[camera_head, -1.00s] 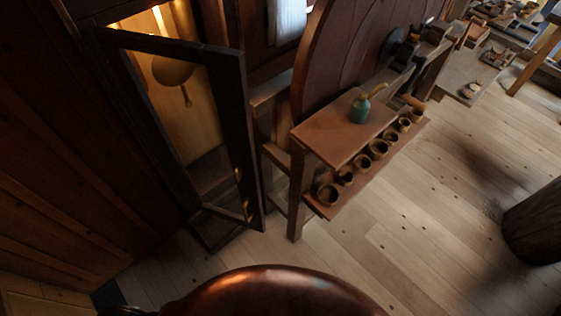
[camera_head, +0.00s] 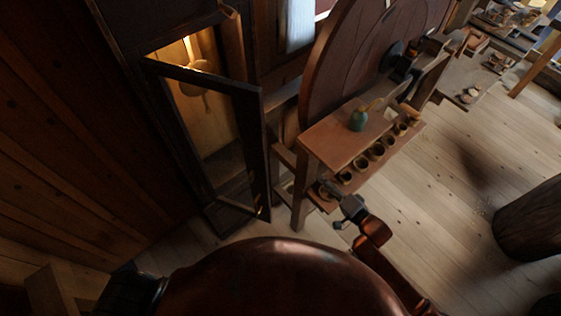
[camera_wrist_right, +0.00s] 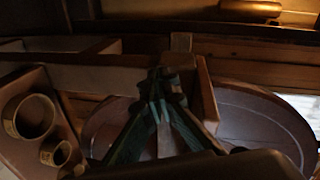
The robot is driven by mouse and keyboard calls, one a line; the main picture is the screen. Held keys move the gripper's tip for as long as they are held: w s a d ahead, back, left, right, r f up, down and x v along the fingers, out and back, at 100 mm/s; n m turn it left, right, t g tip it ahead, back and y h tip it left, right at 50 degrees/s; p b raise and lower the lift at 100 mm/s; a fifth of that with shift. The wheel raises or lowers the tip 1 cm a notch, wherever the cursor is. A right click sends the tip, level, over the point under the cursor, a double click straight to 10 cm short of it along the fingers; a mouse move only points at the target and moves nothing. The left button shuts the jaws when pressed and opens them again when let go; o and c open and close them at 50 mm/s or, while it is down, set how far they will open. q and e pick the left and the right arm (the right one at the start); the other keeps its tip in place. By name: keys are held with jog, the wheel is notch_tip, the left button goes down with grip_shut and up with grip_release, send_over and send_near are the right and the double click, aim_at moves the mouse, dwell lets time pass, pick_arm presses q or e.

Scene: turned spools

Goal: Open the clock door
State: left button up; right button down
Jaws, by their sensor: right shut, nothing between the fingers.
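The clock door (camera_head: 255,150), a dark frame around a pane, stands partly open in the head view, its right edge swung out from the case. Behind it is the lit clock case (camera_head: 225,140) with a round pendulum (camera_head: 194,84). My right gripper (camera_head: 340,222) is shut and empty, beside the front end of the cup shelf and apart from the door, to its right. In the right wrist view its fingers (camera_wrist_right: 160,85) meet at the tips, and I cannot make out the door there. My left gripper is not in view.
A dark round post (camera_head: 530,220) stands at right. The floor (camera_head: 430,190) between is clear.

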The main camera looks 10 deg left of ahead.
jog(key=s+a+r+g+y+p, duration=0.1)
jog(key=s+a+r+y, duration=0.2)
jog(key=r, duration=0.4)
jog(key=s+a+r+g+y+p, duration=0.1)
jog(key=s+a+r, duration=0.3)
jog(key=r, duration=0.3)
jog(key=a+p, duration=0.2)
jog(key=a, duration=0.7)
jog(key=shift+w+m, duration=0.3)
jog(key=shift+w, duration=0.1)
jog(key=shift+s, duration=0.2)
